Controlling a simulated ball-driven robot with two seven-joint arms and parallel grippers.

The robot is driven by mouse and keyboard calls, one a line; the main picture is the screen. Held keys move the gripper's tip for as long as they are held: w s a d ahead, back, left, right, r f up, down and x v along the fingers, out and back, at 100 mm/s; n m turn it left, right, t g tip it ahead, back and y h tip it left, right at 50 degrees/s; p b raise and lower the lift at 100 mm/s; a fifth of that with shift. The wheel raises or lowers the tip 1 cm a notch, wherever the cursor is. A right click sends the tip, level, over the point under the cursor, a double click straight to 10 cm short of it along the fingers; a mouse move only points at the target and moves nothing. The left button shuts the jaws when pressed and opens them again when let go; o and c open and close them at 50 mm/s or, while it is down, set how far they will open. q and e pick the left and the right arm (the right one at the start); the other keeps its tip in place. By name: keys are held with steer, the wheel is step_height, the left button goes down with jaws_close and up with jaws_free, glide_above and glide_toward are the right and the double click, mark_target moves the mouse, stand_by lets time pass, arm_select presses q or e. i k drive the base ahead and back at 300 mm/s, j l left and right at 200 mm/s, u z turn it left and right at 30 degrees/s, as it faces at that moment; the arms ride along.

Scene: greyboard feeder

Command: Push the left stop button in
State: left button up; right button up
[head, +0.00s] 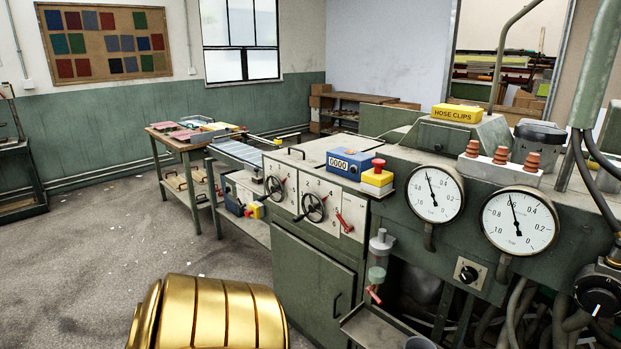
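A red mushroom-shaped stop button (378,164) sits on top of a yellow box (377,177), on the front top edge of the green machine, right of a blue counter. A second, smaller yellow box (256,210) is on the machine's lower left front; a small red part (249,207) shows at its left side, too small to tell its shape or whether it is pressed. Neither of my grippers is in view. A gold ribbed part of my own body fills the bottom left, apart from both boxes in the picture.
Two gauges (434,194) and a glass oiler (378,262) are further right. A wooden table (182,144) stands behind left. The floor (110,250) at left is open, with paper scraps.

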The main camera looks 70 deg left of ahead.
mark_target(378, 163)
steer(key=u, duration=1.9)
steer(key=i+j, duration=0.2)
steer(key=i, duration=0.25)
steer(key=i+j, duration=0.2)
steer(key=i, duration=0.25)
steer(key=i+j+u, duration=0.1)
steer(key=i, duration=0.35)
steer(key=j, duration=0.05)
